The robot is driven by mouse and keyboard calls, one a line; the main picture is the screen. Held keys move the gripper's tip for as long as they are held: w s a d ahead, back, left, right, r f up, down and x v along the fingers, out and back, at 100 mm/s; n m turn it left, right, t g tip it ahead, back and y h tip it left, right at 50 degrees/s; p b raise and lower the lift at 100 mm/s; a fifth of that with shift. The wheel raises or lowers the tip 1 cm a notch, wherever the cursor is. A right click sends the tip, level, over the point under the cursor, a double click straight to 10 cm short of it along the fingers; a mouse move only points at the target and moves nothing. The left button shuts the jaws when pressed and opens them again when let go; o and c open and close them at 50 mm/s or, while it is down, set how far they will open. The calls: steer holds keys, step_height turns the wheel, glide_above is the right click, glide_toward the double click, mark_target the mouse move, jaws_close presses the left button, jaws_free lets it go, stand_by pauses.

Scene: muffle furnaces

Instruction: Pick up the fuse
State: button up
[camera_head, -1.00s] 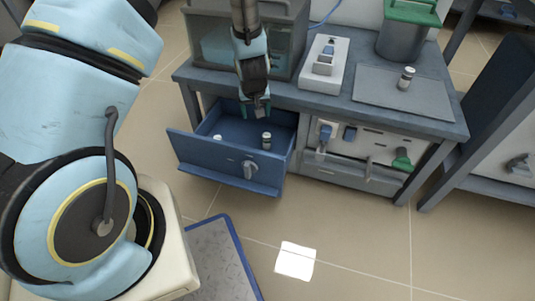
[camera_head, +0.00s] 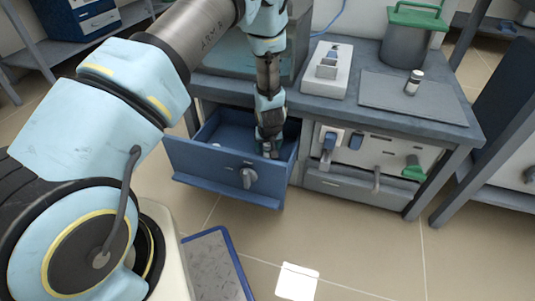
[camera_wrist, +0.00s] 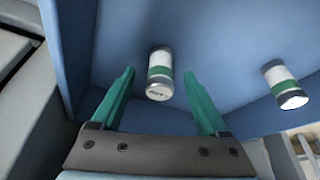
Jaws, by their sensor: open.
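My gripper (camera_head: 269,148) is down in the open blue drawer (camera_head: 228,184), near its right side. In the wrist view its two green fingers (camera_wrist: 159,74) are open. A white fuse with a green band (camera_wrist: 159,76) lies in view between the fingertips, with a gap on each side. I cannot tell its exact depth relative to the tips. A second similar fuse (camera_wrist: 285,86) is to the right in the wrist view, outside the fingers. In the head view a small white fuse top (camera_head: 215,146) shows at the drawer's left; the one at my gripper is mostly hidden.
The drawer walls stand close around my gripper. Above, the bench (camera_head: 425,122) carries a white switch box (camera_head: 327,72), a plate with another fuse (camera_head: 413,82), and a grey pot with green lid (camera_head: 407,42).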

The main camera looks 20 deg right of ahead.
steer(key=x, duration=0.2)
steer(key=shift+w+f+b, duration=0.15)
steer(key=shift+f+b, duration=0.15)
jaws_close()
stand_by(0.4)
